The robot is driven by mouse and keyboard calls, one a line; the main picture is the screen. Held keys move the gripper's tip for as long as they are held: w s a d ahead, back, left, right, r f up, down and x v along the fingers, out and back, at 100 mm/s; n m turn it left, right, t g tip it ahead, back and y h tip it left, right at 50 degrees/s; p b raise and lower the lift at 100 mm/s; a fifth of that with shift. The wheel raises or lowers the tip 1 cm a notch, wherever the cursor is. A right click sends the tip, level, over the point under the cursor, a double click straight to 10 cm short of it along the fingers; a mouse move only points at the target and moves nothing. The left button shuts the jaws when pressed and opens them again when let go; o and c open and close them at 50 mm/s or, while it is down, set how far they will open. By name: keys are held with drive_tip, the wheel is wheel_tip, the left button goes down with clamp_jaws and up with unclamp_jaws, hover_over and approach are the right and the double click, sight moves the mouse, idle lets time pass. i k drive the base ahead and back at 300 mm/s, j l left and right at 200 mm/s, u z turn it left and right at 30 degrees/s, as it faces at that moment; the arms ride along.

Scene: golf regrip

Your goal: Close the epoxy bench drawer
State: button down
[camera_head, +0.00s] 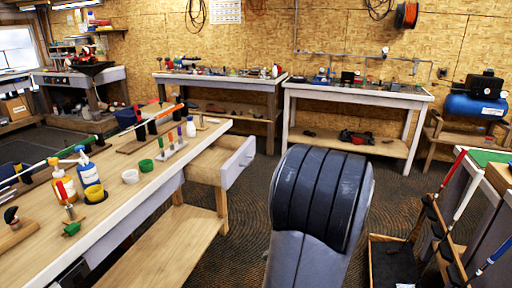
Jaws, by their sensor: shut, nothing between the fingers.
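The epoxy bench (110,215) runs along the left, with a wooden top and a white front edge. Its drawer (238,160) is pulled out at the far right end of the bench. The drawer has a pale front panel with a small dark handle, and its open top shows a wooden inside that looks empty. My own arm link, dark and rounded, fills the lower middle, apart from the drawer in the picture. My gripper is not in view.
Bottles (63,184), cups and a club in holders stand on the epoxy bench. Dark floor (245,215) is clear between the drawer and my arm. A club rack (440,235) and an open box (392,262) stand at right. Two workbenches (355,95) line the back wall.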

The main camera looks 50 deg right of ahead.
sight(219, 164)
drive_tip(key=i+l, duration=0.2)
drive_tip(key=l, duration=0.2)
drive_tip(key=i+l, duration=0.2)
drive_tip(key=l, duration=0.25)
drive_tip(key=i+l, duration=0.25)
drive_tip(key=l, duration=0.15)
drive_tip(key=i+l, duration=0.2)
drive_tip(key=l, duration=0.25)
drive_tip(key=i+l, duration=0.2)
drive_tip(key=l, duration=0.2)
drive_tip(key=i+l, duration=0.2)
drive_tip(key=l, duration=0.2)
drive_tip(key=i+l, duration=0.2)
drive_tip(key=l, duration=0.25)
